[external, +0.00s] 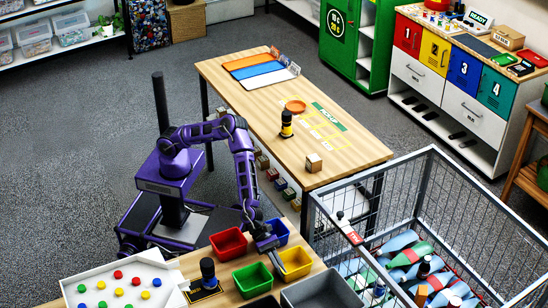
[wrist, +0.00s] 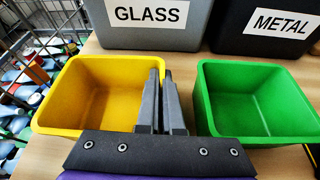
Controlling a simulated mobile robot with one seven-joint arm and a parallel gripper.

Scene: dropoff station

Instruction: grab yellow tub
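The yellow tub (external: 297,268) stands on the wooden tabletop, with its open top up. In the wrist view the yellow tub (wrist: 95,98) is at the left and looks empty. My gripper (external: 274,258) points down at the tub's edge on the side facing the green tub. In the wrist view the two dark fingers of my gripper (wrist: 162,72) are close together over the tub's right wall, one inside and one outside. They appear shut on the rim, though they hide most of that wall. The tub sits level and seems to rest on the table.
The green tub (wrist: 255,105) is close to the right finger. The red tub (external: 228,244) and blue tub (external: 280,234) stand nearby. A grey GLASS bin (wrist: 145,35) and black METAL bin (wrist: 265,38) stand behind the tubs in the wrist view. A wire cage (external: 432,152) is to the right.

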